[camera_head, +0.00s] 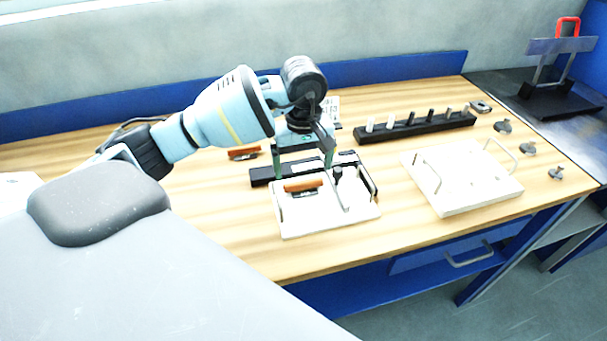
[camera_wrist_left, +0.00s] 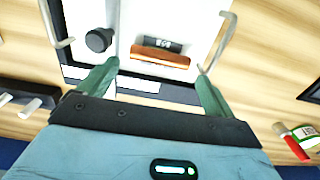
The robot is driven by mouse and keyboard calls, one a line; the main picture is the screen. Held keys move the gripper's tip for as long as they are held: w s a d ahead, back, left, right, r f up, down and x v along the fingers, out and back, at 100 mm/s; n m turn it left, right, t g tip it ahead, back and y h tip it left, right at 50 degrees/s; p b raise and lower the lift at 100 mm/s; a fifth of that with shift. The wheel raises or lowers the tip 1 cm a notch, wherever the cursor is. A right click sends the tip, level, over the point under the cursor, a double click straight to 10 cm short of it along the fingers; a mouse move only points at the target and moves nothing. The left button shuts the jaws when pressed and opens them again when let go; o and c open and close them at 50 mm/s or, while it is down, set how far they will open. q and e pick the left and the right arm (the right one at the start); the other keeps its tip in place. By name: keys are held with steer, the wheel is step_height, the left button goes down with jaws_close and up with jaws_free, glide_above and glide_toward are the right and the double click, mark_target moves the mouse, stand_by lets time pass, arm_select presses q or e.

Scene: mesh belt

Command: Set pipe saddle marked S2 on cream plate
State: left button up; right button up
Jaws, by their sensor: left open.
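A cream plate (camera_head: 360,212) with wire handles lies at the front middle of the bench; its surface also shows in the left wrist view (camera_wrist_left: 128,22). On it lies an orange-brown curved piece (camera_head: 303,185) with a black label, probably a pipe saddle; it also shows in the left wrist view (camera_wrist_left: 160,57). I cannot read its mark surely. My left gripper (camera_head: 302,172) is open and points down just above this piece. In the left wrist view the open fingers (camera_wrist_left: 157,74) stand either side of it, with nothing held. My right gripper is not in view.
A similar orange-brown piece (camera_head: 243,154) lies behind left. A second cream plate (camera_head: 440,203) with handles lies to the right, bare on top. A black rack (camera_head: 420,128) with several pegs stands behind it. Grey metal pieces (camera_head: 528,149) lie near the right edge. A dark knob (camera_wrist_left: 98,40) stands on the near plate.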

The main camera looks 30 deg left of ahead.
arm_select(q)
step_height(320, 180, up, 8)
